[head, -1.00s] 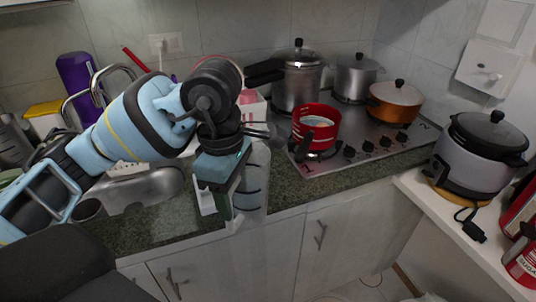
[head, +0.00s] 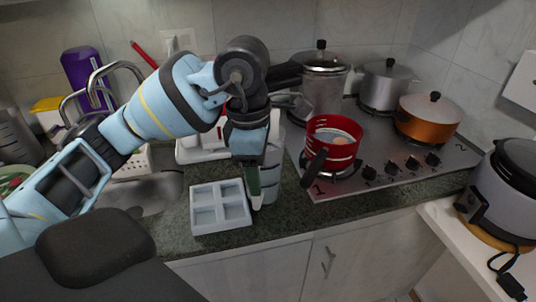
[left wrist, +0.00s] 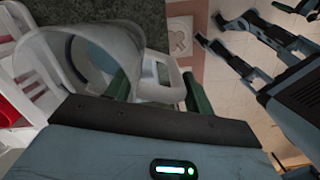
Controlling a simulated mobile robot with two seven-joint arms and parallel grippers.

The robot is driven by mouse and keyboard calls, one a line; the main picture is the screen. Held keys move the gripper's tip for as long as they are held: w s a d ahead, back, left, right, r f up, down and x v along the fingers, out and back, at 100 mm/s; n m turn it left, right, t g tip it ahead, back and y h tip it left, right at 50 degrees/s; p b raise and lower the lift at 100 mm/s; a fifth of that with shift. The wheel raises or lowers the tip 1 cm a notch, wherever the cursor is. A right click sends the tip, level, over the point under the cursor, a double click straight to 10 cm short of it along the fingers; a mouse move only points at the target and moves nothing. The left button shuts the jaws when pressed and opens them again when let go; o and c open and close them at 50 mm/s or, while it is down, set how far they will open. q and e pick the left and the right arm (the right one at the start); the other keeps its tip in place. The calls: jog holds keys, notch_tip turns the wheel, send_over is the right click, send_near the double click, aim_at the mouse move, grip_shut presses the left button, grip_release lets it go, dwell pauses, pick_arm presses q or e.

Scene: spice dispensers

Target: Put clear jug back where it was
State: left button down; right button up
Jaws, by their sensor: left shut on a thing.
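The clear jug (head: 272,172) is a see-through cylinder with faint grey bands, partly hidden behind my left gripper in the head view. My left gripper (head: 257,200) points down at the counter's front edge, shut on the jug's handle side. In the left wrist view the jug's round open mouth (left wrist: 92,62) shows beside the green fingers of my left gripper (left wrist: 160,95), with a pale loop-shaped handle between them. The jug looks upright. I cannot tell whether its base touches the counter.
A white tray with several square compartments (head: 221,229) lies on the counter, left of the jug. A red pan (head: 333,140) stands on the stove (head: 400,176) to the right. A metal pot (head: 322,90) and an orange pot (head: 430,118) stand behind. The sink (head: 145,198) is at left.

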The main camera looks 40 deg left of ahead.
pick_arm(q)
jog(key=w+a+f, duration=0.1)
jog(key=w+a, duration=0.4)
jog(key=w, duration=0.5)
jog(key=shift+w+a, duration=0.25)
jog(key=shift+w, duration=0.05)
pick_arm(e)
jog(key=shift+w+r, duration=0.5)
jog(key=shift+w, duration=0.3)
pick_arm(q)
jog(key=f, duration=0.3)
jog(key=shift+w+a+f+p, duration=0.25)
jog(key=shift+w+p, duration=0.1)
pick_arm(e)
jog(key=shift+s, duration=0.2)
pick_arm(q)
jog(key=shift+f, duration=0.1)
